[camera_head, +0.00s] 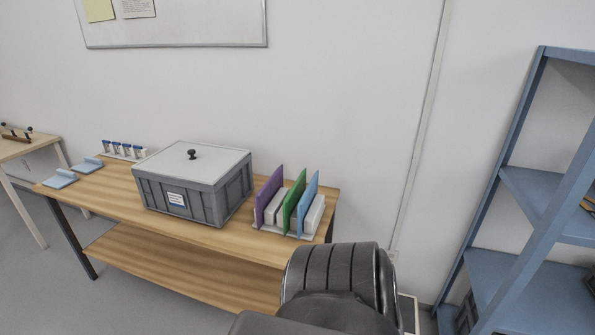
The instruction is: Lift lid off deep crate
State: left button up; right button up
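The deep crate (190,205) is a grey box with a white label on its front, standing on a wooden table. Its light grey lid (218,160) lies flat on top and has a small black knob (192,154) near the middle. The inside of the crate is hidden by the lid. Neither of my grippers shows in the head view. A dark rounded arm or body part of mine fills the bottom centre, in front of the table's right end.
On the wooden table (117,199), right of the crate, a rack holds purple, green and blue panels (293,204). Left are a tube rack (123,150) and light blue pieces (60,178). A blue shelf unit (508,190) stands far right.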

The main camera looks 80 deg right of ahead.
aim_at(200, 162)
jog(key=k, duration=0.1)
jog(key=z, duration=2.15)
